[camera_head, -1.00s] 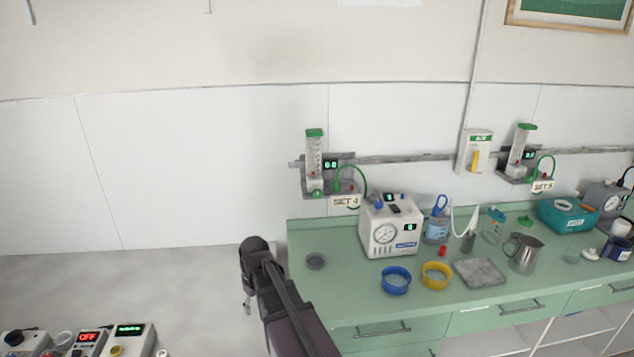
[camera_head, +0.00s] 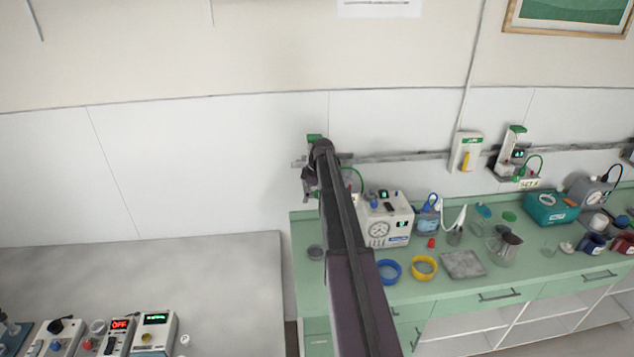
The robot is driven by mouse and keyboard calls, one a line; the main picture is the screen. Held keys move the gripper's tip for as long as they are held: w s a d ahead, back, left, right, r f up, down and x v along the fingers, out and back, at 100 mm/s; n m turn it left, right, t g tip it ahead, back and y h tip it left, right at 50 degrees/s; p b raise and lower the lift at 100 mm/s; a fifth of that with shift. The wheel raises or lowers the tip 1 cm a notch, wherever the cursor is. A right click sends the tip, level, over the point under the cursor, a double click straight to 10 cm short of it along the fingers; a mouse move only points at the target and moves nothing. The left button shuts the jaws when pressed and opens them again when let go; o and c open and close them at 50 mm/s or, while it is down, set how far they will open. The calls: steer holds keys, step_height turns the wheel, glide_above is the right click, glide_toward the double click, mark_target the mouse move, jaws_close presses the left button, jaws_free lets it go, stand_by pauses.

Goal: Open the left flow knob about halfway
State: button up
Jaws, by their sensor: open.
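The left flowmeter (camera_head: 314,137) hangs on the wall rail. Only its green top and a sliver of its left side show past my arm; its green knob and most of its display are hidden. My gripper (camera_head: 308,188) is small and dark, at the far end of my arm, in front of this flowmeter. It looks empty, and I cannot tell whether it touches the knob. The right flowmeter (camera_head: 511,148) is in plain view on the same rail, with a green top, a small display and a green tube.
The green counter (camera_head: 440,290) below holds a white gauge box (camera_head: 385,222), a blue ring (camera_head: 388,271), a yellow ring (camera_head: 424,268), a grey tray (camera_head: 462,264) and a metal jug (camera_head: 503,243). A yellow-handled wall box (camera_head: 466,152) is between the flowmeters. The grey table (camera_head: 200,280) has free room.

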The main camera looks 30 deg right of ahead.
mark_target(318, 191)
steer(key=w+d+r+n+p, duration=0.2)
steer(key=d+r+p, duration=0.3)
steer(key=d, duration=0.7)
step_height(318, 191, up, 2)
steer(key=shift+w+d+r+n+t+y, duration=0.1)
steer(key=shift+w+d+n+t+y, duration=0.15)
steer(key=shift+w+t+y, duration=0.2)
steer(key=shift+a, duration=0.1)
steer(key=b+x, duration=1.2)
steer(key=x, duration=0.1)
steer(key=shift+f+b, duration=0.3)
steer(key=shift+f, duration=0.15)
steer(key=shift+c, duration=0.2)
jaws_close()
